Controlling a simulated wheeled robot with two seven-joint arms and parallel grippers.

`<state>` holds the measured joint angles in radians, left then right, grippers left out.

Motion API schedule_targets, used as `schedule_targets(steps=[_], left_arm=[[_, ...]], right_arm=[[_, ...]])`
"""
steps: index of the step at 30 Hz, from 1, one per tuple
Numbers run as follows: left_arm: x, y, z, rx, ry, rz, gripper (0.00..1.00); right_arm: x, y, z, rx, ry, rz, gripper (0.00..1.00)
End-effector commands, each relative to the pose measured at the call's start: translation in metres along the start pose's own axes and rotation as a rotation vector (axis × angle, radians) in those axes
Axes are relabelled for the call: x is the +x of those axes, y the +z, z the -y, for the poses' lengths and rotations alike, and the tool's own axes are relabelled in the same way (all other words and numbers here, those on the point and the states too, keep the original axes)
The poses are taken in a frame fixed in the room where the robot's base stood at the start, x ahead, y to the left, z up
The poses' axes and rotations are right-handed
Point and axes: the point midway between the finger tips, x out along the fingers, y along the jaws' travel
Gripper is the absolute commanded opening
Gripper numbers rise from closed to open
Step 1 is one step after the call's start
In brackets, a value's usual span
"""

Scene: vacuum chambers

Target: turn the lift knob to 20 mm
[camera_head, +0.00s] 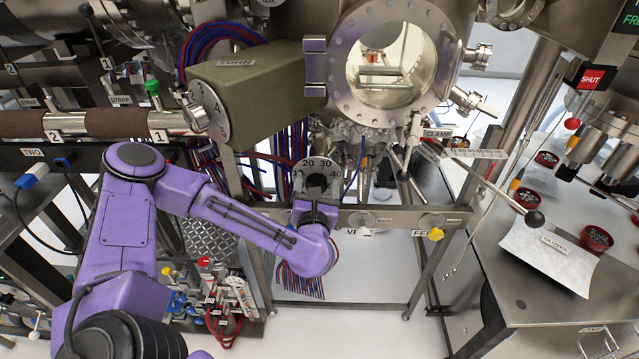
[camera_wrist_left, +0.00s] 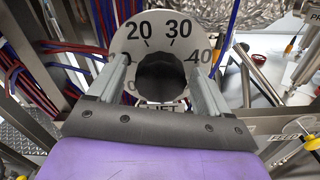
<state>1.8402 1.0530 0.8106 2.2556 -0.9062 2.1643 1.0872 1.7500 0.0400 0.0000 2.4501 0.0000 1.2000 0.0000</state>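The lift knob (camera_wrist_left: 161,78) is black and many-sided. It sits in front of a pale round dial (camera_wrist_left: 130,40) marked 20, 30 and 40, with lower numbers partly covered on the left. A label below it, partly covered, seems to read LIFT. In the head view the dial (camera_head: 325,163) stands under the chamber. My left gripper (camera_head: 316,186) is at the knob, its two fingers one on each side. In the left wrist view the fingers (camera_wrist_left: 160,68) are spread, with a gap visible beside the knob. I cannot make out a pointer mark on the knob. My right gripper is not in view.
A round chamber window (camera_head: 392,62) is above the dial. A green-brown box (camera_head: 255,85) with a numbered disc is at its upper left. A yellow FEED knob (camera_head: 435,234) is on the rail to the right. A table (camera_head: 500,270) stands at the right.

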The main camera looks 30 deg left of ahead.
Motion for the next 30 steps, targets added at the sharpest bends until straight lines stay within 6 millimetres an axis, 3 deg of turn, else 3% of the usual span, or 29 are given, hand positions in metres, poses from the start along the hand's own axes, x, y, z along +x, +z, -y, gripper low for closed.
schedule_targets(steps=[1, 3, 5, 19, 30], left_arm=[[0.0, 0.0001, 0.0003, 0.0, 0.0, 0.0, 0.63], [0.0, 0.0002, 0.0005, 0.0, 0.0, 0.0, 0.41], [0.0002, 0.0004, 0.0008, 0.0, -0.001, 0.0, 0.24], [0.0005, 0.0016, 0.0012, 0.064, -0.001, 0.004, 0.24], [0.0007, 0.0028, 0.0019, 0.353, 0.0, 0.008, 0.24]], right_arm=[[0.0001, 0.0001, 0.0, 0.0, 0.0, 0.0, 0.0], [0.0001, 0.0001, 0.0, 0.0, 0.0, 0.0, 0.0], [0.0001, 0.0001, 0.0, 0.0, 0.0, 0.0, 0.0], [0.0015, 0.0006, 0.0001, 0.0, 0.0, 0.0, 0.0], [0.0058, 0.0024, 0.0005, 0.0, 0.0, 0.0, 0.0]])
